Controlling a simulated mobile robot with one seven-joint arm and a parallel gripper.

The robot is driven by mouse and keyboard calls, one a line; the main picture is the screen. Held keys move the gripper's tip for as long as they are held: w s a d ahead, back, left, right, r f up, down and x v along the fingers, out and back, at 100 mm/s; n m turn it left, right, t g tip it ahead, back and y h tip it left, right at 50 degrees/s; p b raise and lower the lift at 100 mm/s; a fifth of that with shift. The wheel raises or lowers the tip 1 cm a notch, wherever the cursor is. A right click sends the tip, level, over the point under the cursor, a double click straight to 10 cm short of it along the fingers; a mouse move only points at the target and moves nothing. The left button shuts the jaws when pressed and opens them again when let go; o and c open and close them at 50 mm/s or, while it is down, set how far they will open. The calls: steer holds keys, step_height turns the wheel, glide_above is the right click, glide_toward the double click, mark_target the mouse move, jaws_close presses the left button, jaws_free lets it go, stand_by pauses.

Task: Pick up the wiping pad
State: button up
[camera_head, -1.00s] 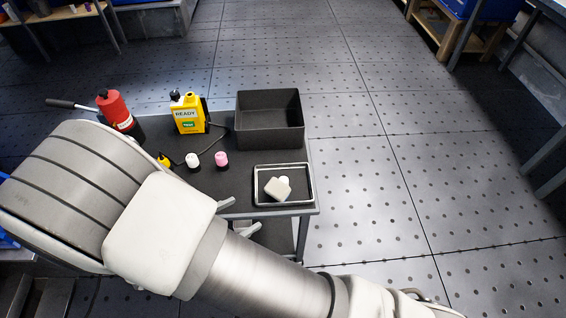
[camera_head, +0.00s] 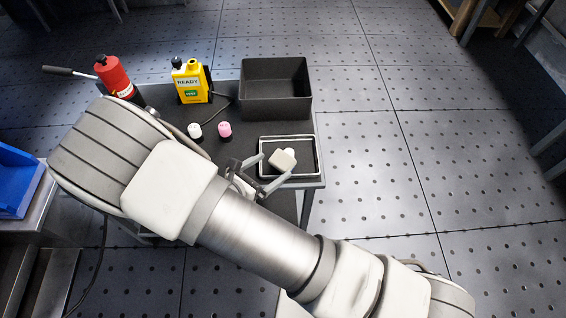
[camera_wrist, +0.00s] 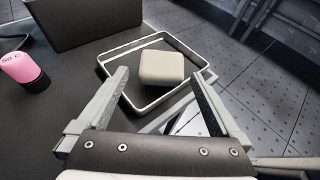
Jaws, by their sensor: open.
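The wiping pad is a small off-white block (camera_head: 283,159) with rounded edges. It lies in a shallow tray (camera_head: 317,157) with a pale rim at the table's near right corner. In the wrist view the pad (camera_wrist: 162,67) sits beyond my fingertips, towards the tray's far part. My gripper (camera_head: 270,172) is open and empty at the tray's near left side. In the wrist view its two fingers (camera_wrist: 160,83) stand wide apart, with the pad between their lines but not touched. The pad's underside is hidden.
A black open bin (camera_head: 275,110) stands behind the tray. The floor on the right is clear.

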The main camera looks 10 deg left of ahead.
mark_target(279, 163)
steer(key=b+x, duration=0.1)
steer(key=x, duration=0.4)
steer(key=shift+w+d+b, duration=0.1)
steer(key=shift+d+b, duration=0.1)
steer(key=shift+b, duration=0.1)
steer(key=c, duration=1.3)
steer(key=shift+r+p, duration=0.95)
steer(key=shift+r, duration=1.35)
steer(key=d+r, duration=0.2)
steer(key=d, duration=0.2)
steer(key=d+r+p, duration=0.1)
steer(key=d+r, duration=0.1)
steer(key=d, duration=0.1)
steer(key=s+d+r+p, duration=0.1)
steer(key=d+r, duration=0.1)
steer(key=d, duration=0.2)
steer(key=shift+d+r, duration=0.3)
steer(key=shift+w, duration=0.1)
